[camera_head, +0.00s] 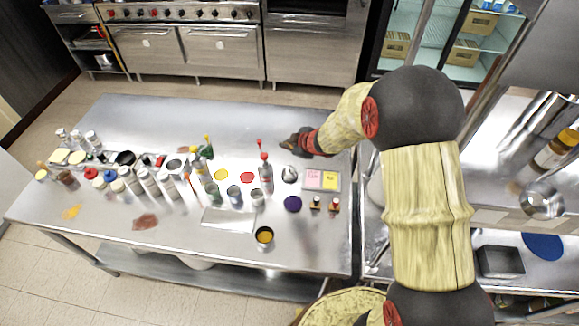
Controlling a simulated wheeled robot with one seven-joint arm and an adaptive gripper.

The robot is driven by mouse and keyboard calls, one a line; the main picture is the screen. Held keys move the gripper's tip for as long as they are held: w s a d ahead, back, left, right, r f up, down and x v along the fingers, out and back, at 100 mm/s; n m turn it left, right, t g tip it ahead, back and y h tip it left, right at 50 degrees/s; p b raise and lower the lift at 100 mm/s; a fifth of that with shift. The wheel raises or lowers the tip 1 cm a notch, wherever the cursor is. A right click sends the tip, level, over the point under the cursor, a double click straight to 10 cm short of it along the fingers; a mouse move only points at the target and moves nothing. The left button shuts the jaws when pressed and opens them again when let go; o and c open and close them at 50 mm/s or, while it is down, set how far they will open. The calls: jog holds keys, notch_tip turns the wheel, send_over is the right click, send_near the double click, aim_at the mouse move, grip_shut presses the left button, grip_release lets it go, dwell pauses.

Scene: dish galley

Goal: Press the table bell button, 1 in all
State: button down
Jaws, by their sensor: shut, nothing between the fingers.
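A small silvery rounded object (289,174), which looks like the table bell, sits on the steel table (250,115) right of the red-topped bottle. Its button is too small to make out. My gripper (284,143) is dark with a red wrist and reaches in from the right. It is shut and empty, and lies beyond the bell in the picture, apart from it. How high it is above the table I cannot tell.
A tray with pink and yellow notes (322,180) lies right of the bell. A purple round item (292,203) and two small stamp-like items (325,205) are nearer. A red-topped bottle (265,175) stands left. Several bottles and jars crowd further left; the table's far side is clear.

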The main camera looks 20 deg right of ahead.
aim_at(288, 168)
jog(key=shift+f, duration=0.15)
notch_tip(288, 168, down, 9)
jog(key=b, duration=0.8)
jog(key=shift+r, duration=0.2)
jog(key=shift+f, duration=0.1)
dwell(0.9)
jog(key=shift+f+b, duration=0.3)
jog(key=shift+b, duration=0.05)
jog(key=shift+f+b, duration=0.35)
jog(key=shift+f, duration=0.15)
dwell(0.7)
jog(key=shift+r, duration=0.15)
jog(key=shift+r+p, duration=0.8)
jog(key=shift+p, duration=0.2)
jog(key=shift+r, duration=0.1)
